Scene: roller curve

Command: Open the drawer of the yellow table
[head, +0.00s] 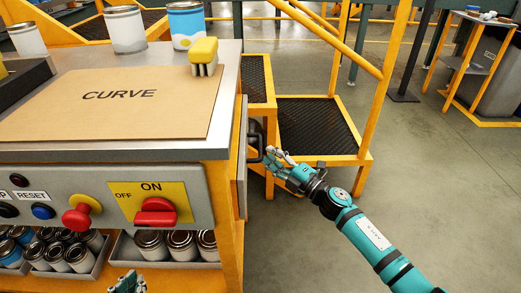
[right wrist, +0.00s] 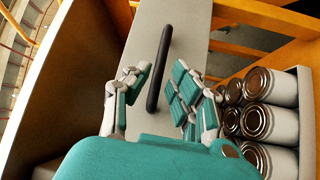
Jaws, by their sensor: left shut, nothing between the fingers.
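The yellow table (head: 230,240) fills the left of the head view. Its drawer has a grey front (right wrist: 185,25) on the table's right side, seen nearly edge-on in the head view. A black bar handle (right wrist: 159,70) stands on that front. My right gripper (head: 268,155) is at the handle. In the right wrist view its teal fingers (right wrist: 161,92) are apart on either side of the handle, with visible gaps. I cannot tell any gap behind the drawer front. My left gripper (head: 128,284) shows only partly at the bottom edge, shut and empty, in front of the table.
A brush (head: 204,55), paint cans (head: 125,30) and a board marked CURVE (head: 120,105) are on the tabletop. Red knobs (head: 155,212) are on the front panel. Cans fill the shelf below. Yellow-framed steps (head: 315,125) stand behind my right gripper.

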